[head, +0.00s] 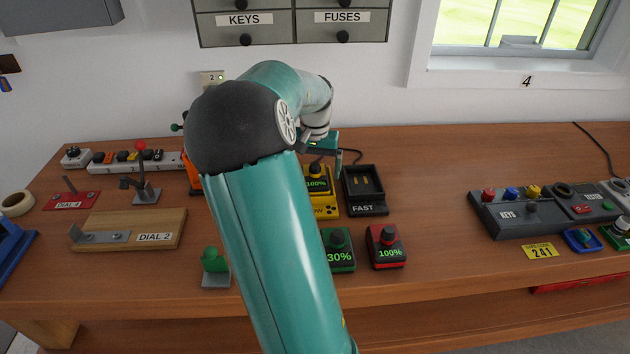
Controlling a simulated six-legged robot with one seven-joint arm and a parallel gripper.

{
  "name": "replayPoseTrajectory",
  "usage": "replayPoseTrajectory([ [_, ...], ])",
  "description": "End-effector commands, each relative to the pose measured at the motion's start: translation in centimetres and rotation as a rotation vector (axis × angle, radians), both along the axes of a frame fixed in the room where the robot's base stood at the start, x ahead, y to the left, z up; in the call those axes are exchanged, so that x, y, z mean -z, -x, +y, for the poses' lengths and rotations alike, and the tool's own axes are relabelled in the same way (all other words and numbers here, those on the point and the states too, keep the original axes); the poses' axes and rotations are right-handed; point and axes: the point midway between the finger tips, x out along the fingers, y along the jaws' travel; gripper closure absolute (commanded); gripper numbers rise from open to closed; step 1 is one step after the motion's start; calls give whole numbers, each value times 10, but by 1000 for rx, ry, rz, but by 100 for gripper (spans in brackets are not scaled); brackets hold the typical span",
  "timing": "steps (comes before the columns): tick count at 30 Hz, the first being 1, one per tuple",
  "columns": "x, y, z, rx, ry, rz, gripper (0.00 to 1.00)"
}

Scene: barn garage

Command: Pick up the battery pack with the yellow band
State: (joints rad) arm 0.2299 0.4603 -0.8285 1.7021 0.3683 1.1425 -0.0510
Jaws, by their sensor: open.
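A battery pack (318,184) with a green 100% display sits in the yellow charger (325,211), whose label is partly hidden and ends in "OW". Yellow shows around this pack, but I cannot clearly separate its band from the charger. A green-banded pack (340,256) reading 30% and a red-banded pack (388,252) reading 100% stand on the bench in front. My gripper (324,150) is open, just above and behind the top of the pack in the yellow charger. My arm hides part of the gripper and the charger's left side. I cannot tell whether the fingers touch the pack.
The dark FAST charger (364,190) stands empty just right of the yellow one. A KEYS control box (530,214) is at right. Bare bench (430,190) lies between.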

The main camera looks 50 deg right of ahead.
Motion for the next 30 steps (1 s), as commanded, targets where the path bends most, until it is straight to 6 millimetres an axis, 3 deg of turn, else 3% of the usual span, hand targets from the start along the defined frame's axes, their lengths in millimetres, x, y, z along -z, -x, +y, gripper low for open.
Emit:
replayPoseTrajectory([
  [7, 4, 0, 0, 0, 1, 0, 5],
  [17, 4, 0, 0, 0, 1, 0, 66],
  [30, -3, -1, 0, 0, 2, -3, 66],
])
